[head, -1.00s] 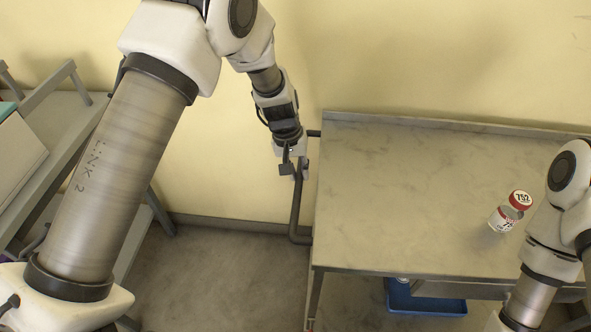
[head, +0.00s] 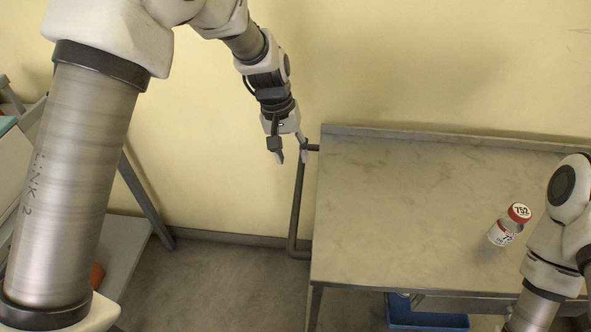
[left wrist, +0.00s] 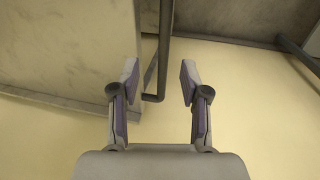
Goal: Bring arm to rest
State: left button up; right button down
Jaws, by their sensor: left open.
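My left arm comes in from the left in the head view and reaches over the floor gap beside the table. My left gripper (head: 292,158) is open and empty, just off the table's back left corner. In the left wrist view its two fingers (left wrist: 158,82) stand apart with nothing between them. My right arm shows at the right edge of the head view; its gripper is out of the picture.
A metal table (head: 420,215) holds a bottle with a red lid marked 752 (head: 509,226). A blue bin (head: 425,318) sits under the table. A grey shelf (head: 125,245) stands at the left. Bare floor (head: 220,275) lies between shelf and table.

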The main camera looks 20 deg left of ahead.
pick_arm(q)
jog(key=shift+a+r, duration=0.1)
jog(key=shift+r, duration=0.4)
jog(key=s+a+f+y, duration=0.1)
jog(key=s+a+f, duration=0.1)
jog(key=s+f, duration=0.6)
jog(key=s+a+f+y, duration=0.1)
jog(key=s+a+f, duration=0.25)
jog(key=f, duration=0.85)
jog(key=s+f+m, duration=0.1)
jog(key=s+f, duration=0.3)
jog(key=s, duration=0.6)
jog(key=s+f+m, duration=0.1)
jog(key=s+f, duration=0.3)
jog(key=s, duration=0.5)
jog(key=shift+s, duration=0.4)
jog(key=shift+d, duration=0.1)
